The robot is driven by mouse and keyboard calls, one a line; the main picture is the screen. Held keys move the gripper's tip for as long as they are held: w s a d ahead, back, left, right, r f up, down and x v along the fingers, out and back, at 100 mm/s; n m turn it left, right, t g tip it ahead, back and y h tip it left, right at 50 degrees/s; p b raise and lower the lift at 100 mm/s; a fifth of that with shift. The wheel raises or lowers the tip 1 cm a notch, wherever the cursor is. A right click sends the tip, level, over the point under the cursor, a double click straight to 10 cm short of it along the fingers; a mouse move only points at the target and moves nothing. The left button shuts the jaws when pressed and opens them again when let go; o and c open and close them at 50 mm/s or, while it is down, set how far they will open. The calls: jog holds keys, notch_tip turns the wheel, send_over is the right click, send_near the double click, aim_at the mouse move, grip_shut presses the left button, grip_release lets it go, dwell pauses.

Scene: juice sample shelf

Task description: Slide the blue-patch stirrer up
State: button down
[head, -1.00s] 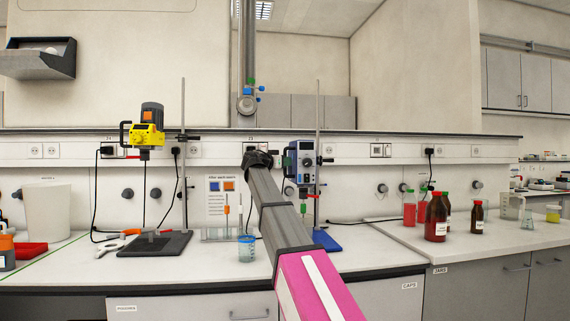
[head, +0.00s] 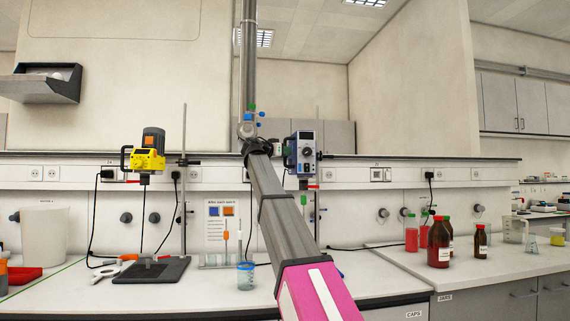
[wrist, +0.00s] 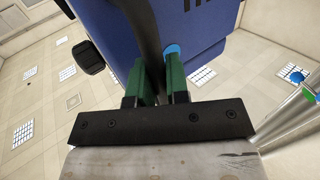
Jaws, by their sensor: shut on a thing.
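The blue stirrer (head: 305,158), with a grey front panel and dial, sits high at its upright stand, right of my arm. In the wrist view its blue body (wrist: 205,22) fills the top. My gripper (wrist: 155,66) has green fingers shut around a dark bar on this stirrer, which looks like its handle. My arm hides much of the stand's lower part. The yellow stirrer (head: 148,158) hangs on another stand at the left.
A grey extraction pipe (head: 248,60) with blue and green knobs comes down just left of the stirrer. Brown bottles (head: 438,243) stand on the right bench.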

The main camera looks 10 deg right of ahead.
jog(key=shift+r, duration=1.25)
jog(key=shift+w+r, duration=0.1)
jog(key=shift+r, duration=0.05)
jog(key=c, duration=1.1)
grip_release()
jog(key=shift+a, duration=0.1)
jog(key=v, duration=1)
jog(key=shift+s+a, duration=0.25)
jog(key=shift+s, duration=0.1)
